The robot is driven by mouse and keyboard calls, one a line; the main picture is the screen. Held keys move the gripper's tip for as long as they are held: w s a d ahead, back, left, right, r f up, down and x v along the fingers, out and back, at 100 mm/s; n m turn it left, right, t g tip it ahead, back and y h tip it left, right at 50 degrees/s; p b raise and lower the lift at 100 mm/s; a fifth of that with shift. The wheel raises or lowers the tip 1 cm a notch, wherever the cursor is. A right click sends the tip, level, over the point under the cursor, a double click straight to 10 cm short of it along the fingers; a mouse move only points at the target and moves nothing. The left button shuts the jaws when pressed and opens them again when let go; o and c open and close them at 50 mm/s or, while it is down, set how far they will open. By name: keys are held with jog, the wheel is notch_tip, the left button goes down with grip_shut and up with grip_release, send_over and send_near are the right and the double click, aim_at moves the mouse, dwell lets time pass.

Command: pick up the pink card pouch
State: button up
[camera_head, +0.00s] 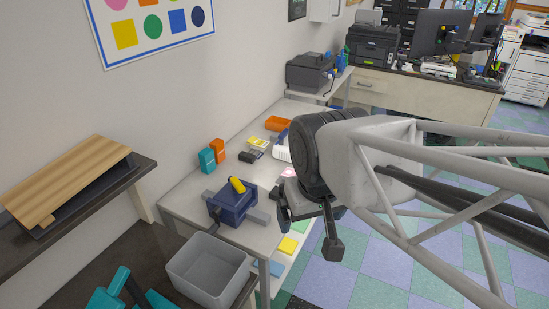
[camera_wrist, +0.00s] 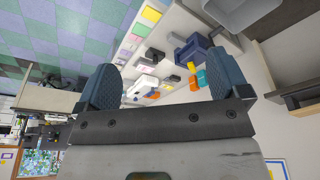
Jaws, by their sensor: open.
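A small pink flat item (camera_head: 288,171), which looks like the pink card pouch, lies on the long white worktable (camera_head: 193,190). In the head view my gripper hides part of it.
A grey bin (camera_head: 209,268) stands in front. A printer (camera_head: 318,75) is at the back.

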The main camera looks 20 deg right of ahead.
jog(key=shift+w, duration=0.1)
jog(key=w+d+f+m+y, duration=0.1)
jog(key=w+f+m+y, duration=0.25)
jog(key=w, duration=0.55)
jog(key=w+d+f+m+y, duration=0.25)
jog(key=w+f+m, duration=0.2)
jog(key=w, duration=0.45)
jog(key=w+d+f+m+y, duration=0.1)
jog(key=w+f+m+y, duration=0.3)
jog(key=w, duration=0.5)
jog(key=w+d+f+m+t, duration=0.7)
jog(key=w+d+f+m, duration=0.7)
jog(key=d+f, duration=0.5)
jog(key=shift+w+d+f+m+t+y, duration=0.2)
jog(key=shift+w+m+t+y, duration=0.15)
jog(key=shift+w, duration=0.75)
jog(key=shift+w+a, duration=0.1)
jog(key=shift+a, duration=0.05)
jog(key=shift+x, duration=1.2)
